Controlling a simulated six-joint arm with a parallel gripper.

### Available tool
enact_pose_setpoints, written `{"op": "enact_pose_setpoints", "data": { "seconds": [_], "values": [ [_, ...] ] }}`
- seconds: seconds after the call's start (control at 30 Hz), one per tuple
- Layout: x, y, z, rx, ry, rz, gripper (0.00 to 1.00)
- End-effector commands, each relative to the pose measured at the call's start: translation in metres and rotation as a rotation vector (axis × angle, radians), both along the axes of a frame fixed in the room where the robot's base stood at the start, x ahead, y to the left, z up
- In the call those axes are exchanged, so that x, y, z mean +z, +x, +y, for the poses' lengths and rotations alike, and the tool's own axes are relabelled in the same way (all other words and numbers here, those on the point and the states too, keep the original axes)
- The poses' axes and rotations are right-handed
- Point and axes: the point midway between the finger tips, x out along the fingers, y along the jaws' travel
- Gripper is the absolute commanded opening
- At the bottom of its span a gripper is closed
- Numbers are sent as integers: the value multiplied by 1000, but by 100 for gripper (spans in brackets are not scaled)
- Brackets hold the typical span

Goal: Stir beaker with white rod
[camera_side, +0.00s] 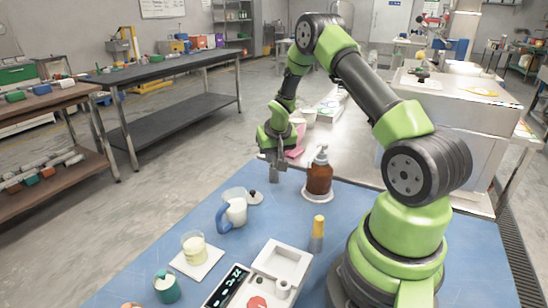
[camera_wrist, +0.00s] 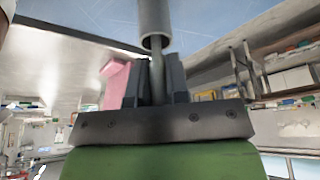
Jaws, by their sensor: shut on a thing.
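My gripper (camera_side: 272,160) is above the far left part of the blue table, left of the brown bottle. In the wrist view its two dark fingers (camera_wrist: 156,82) are closed around a thin grey rod (camera_wrist: 157,72), which widens into a thicker cylinder (camera_wrist: 155,22) beyond the fingertips. The rod looks grey rather than clearly white. In the side view the thicker grey end (camera_side: 274,174) hangs upright below the fingers. A clear beaker (camera_side: 193,246) with pale yellow contents stands on a white pad (camera_side: 211,262) at the front left, well apart from my gripper.
A jug with a blue handle (camera_side: 234,210) and a small black-knobbed lid (camera_side: 254,198) stand between beaker and gripper. A brown pump bottle (camera_side: 319,177), a yellow-capped bottle (camera_side: 317,236), a green cup (camera_side: 167,288) and a white device (camera_side: 282,262) are also on the table (camera_side: 128,280).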

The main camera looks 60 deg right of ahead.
Motion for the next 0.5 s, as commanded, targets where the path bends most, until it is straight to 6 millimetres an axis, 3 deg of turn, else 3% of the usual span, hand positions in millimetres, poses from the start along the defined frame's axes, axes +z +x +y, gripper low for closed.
{"op": "enact_pose_setpoints", "data": {
  "seconds": [0.17,0.5],
  "values": [
    [14,1,-1,-1,-4,-3,0],
    [81,1,0,0,-3,-4,0]
  ]
}}
